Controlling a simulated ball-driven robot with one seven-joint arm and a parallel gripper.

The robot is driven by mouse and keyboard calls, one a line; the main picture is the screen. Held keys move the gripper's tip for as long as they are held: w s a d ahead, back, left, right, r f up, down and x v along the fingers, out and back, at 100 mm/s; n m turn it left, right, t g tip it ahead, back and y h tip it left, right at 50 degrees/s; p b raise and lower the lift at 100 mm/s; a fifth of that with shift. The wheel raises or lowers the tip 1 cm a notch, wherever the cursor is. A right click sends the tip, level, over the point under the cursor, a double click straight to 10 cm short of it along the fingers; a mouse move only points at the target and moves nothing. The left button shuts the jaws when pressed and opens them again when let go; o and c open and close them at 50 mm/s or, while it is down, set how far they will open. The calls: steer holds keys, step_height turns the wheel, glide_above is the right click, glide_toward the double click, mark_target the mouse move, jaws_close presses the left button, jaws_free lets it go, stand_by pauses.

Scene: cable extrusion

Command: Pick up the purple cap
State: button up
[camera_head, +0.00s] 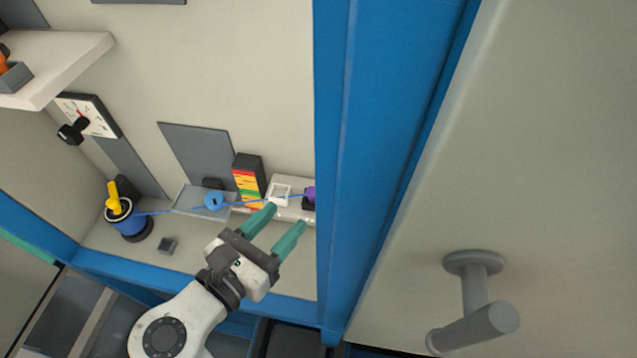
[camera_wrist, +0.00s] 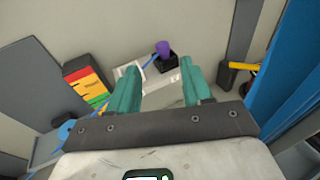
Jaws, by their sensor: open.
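The purple cap (camera_wrist: 163,48) sits upright in a small black holder (camera_wrist: 166,63) in the wrist view, above and between my fingertips in the picture. In the head view the cap (camera_head: 310,194) is partly hidden by the blue post. My gripper (camera_head: 284,217) is open and empty, its two green fingers pointing toward the white block that bears the holder. The fingers also show in the wrist view (camera_wrist: 158,80), apart from the cap.
A blue cable (camera_head: 160,212) runs from a blue pot with a yellow lever (camera_head: 114,198) past a blue wheel (camera_head: 214,200) to the white block (camera_head: 293,210). A striped box (camera_head: 248,180) stands beside it. The blue post (camera_head: 385,120) borders the right side. A yellow-ended black part (camera_wrist: 243,65) is at right.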

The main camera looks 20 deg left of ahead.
mark_target(310, 193)
steer(key=x, duration=0.3)
steer(key=shift+w, duration=0.3)
steer(key=x, duration=0.1)
steer(key=p+x, duration=0.1)
steer(key=x, duration=0.2)
steer(key=shift+w+d+r+p, duration=0.25)
steer(key=shift+d+r+p, duration=0.05)
steer(key=shift+w+f, duration=0.15)
steer(key=shift+w, duration=0.25)
jaws_close()
step_height(310, 193, up, 10)
